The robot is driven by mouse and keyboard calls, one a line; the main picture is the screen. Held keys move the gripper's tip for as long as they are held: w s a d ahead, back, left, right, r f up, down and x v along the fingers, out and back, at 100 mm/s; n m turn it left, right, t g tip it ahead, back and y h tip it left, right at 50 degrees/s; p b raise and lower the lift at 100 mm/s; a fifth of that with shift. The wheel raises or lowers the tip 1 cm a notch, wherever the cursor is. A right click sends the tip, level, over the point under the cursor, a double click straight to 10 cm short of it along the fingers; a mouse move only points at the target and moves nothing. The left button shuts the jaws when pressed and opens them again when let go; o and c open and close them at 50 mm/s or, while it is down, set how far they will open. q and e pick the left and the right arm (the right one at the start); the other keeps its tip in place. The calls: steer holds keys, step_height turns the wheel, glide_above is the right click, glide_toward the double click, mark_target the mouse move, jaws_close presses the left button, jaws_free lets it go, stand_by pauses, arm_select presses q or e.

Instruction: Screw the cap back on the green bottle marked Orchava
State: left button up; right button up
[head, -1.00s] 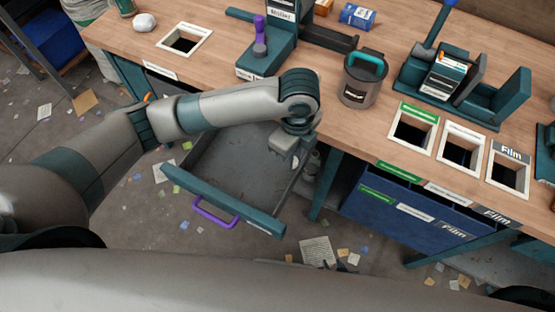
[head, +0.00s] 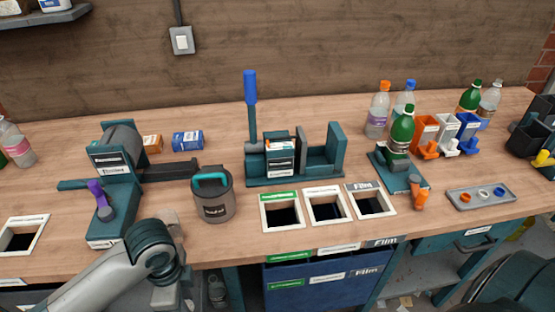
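A green bottle (head: 402,131) stands upright on a teal fixture (head: 397,172) right of the middle of the bench. Its label is too small to read, and I cannot tell whether its neck is bare. My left gripper (head: 166,296) hangs at the bench's front edge, partly cut off by the picture's bottom. My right gripper is out of view.
Three label-framed openings (head: 325,190) lie at the front centre. A lidded grey canister (head: 213,208) and a teal press with a purple handle (head: 117,187) stand left of them. A teal stand with a blue lever (head: 251,108) is behind. Orange, white and blue dispensers (head: 446,132) stand right.

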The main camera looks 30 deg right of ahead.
arm_select(q)
steer(key=s+a+n, duration=0.3)
steer(key=a+n, duration=1.5)
steer(key=n, duration=0.4)
steer(key=shift+f, duration=0.35)
